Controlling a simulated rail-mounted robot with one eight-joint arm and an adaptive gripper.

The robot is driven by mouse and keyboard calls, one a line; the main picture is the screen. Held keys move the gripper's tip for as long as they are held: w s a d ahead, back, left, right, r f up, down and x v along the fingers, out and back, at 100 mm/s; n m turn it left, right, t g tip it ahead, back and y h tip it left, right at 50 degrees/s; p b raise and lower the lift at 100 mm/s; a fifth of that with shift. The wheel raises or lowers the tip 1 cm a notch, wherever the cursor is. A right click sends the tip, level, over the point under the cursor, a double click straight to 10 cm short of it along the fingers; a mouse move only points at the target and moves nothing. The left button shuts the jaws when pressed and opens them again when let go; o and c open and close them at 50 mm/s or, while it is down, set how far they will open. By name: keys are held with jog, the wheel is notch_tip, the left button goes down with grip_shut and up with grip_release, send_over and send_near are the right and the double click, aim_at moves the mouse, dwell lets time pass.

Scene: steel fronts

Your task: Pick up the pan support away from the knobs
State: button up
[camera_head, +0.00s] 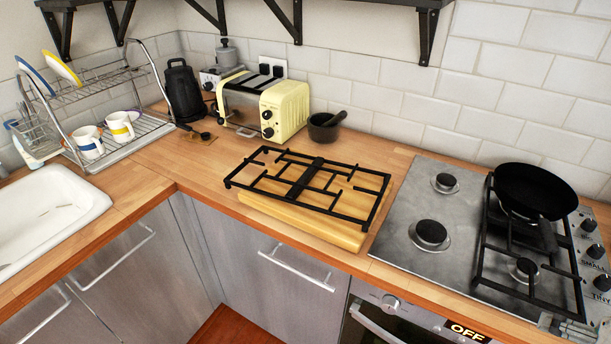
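One black pan support (306,184) lies on a wooden board on the counter, left of the hob and away from the knobs. A second black pan support (484,254) sits on the right side of the hob (408,209), beside the knobs (596,252). A black frying pan (538,190) rests on this second support. Part of what looks like my gripper (574,328) shows at the bottom right corner, near the front end of the second support and far from the first. Most of it is cut off by the picture edge, so its opening is hidden.
The wooden board (340,233) lies under the first support. A yellow toaster (285,110), a mortar with pestle (322,131) and a black kettle (182,92) stand behind it. A dish rack (150,128) and sink (45,215) are at left. Two left burners are uncovered.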

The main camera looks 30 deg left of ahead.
jog(key=shift+c, duration=0.3)
jog(key=c, duration=0.6)
jog(key=shift+c, duration=0.2)
